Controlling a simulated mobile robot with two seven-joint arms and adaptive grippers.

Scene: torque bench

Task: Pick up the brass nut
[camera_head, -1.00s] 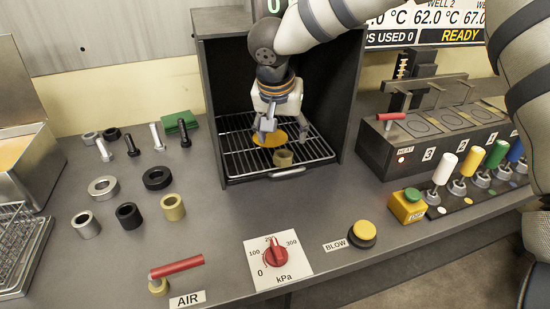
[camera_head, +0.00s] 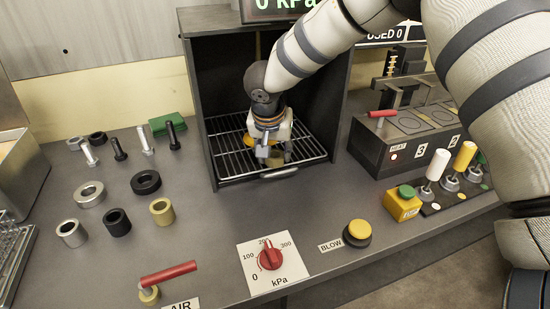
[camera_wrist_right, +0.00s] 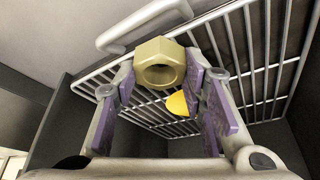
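The brass nut (camera_wrist_right: 160,63), a gold hexagonal piece with a round hole, lies on the wire rack (camera_wrist_right: 265,70) inside the dark open box. In the head view the nut (camera_head: 279,160) is partly hidden by my right gripper. My right gripper (camera_head: 269,152) reaches down into the box. In the right wrist view its purple-padded fingers (camera_wrist_right: 162,80) are apart, with the nut between or just beyond their tips. My left gripper is not in view.
An orange-yellow disc (camera_wrist_right: 178,103) lies on the rack beyond the nut. The box (camera_head: 197,110) has walls around the gripper and a front handle (camera_head: 280,173). Rings, nuts and bolts stand on the bench at left. A red dial (camera_head: 269,257) and yellow button (camera_head: 359,230) are in front.

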